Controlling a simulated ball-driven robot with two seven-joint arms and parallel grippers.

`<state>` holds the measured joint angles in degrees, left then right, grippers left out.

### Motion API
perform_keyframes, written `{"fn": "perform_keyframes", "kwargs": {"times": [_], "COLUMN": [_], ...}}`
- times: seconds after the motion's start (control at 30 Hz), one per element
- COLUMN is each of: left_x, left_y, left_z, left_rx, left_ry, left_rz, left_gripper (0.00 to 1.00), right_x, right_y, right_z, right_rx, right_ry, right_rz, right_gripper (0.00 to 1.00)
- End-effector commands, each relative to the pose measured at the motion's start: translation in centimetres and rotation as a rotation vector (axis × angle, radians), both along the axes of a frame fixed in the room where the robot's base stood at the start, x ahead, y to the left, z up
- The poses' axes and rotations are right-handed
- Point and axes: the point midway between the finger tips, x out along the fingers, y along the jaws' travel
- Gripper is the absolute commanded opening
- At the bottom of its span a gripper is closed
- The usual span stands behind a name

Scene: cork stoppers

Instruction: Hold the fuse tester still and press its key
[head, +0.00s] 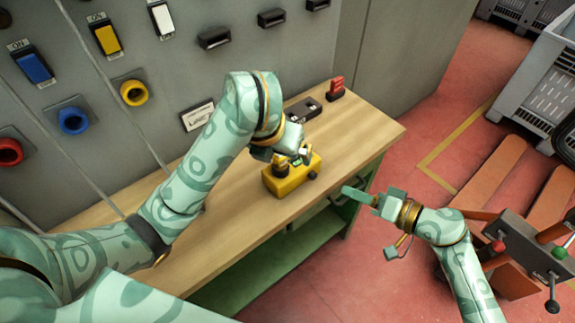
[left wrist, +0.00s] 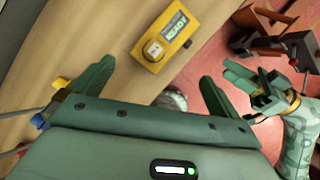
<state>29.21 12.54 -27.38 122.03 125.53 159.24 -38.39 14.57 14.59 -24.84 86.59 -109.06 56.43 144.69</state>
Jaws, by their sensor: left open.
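The yellow fuse tester (head: 283,186) stands on the wooden bench near its front edge. In the left wrist view the fuse tester (left wrist: 149,64) shows a dark display reading READY and a pale round key (left wrist: 153,50). My left gripper (head: 290,157) hangs over the tester and covers part of its top. In the left wrist view its two fingers are wide apart and empty, with the tester ahead, between their lines. My right gripper (head: 362,195) is right of the tester, past the bench edge, apart from it. Its fingers overlap, so I cannot tell whether it is open.
On the bench (head: 234,205) behind the tester are a dark box (head: 302,111) and a red item (head: 336,88). A grey panel (head: 170,50) with switches and coloured sockets stands behind. A grey crate (head: 550,75) and orange-brown boards (head: 495,180) are at right.

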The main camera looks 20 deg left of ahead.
Motion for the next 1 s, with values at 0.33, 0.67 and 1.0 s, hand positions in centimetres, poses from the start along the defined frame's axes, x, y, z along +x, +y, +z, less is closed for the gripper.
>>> {"fn": "perform_keyframes", "kwargs": {"times": [0.33, 0.67, 1.0], "left_x": [2.5, 4.1, 4.2], "left_y": [0.0, -0.1, -0.1], "left_z": [-6.8, -10.5, -10.7], "left_rx": [0.004, 0.005, 0.005], "left_ry": [0.014, 0.008, 0.006], "left_rz": [0.003, 0.003, 0.003], "left_gripper": [1.0, 1.0, 0.92], "right_x": [0.0, 0.0, 0.0], "right_y": [0.0, 0.0, 0.0], "right_z": [0.0, 0.0, 0.0], "right_rx": [0.0, 0.0, 0.0], "right_ry": [-0.001, -0.001, -0.001], "right_rz": [-0.001, -0.001, -0.001], "right_gripper": [0.36, 0.36, 0.36]}}
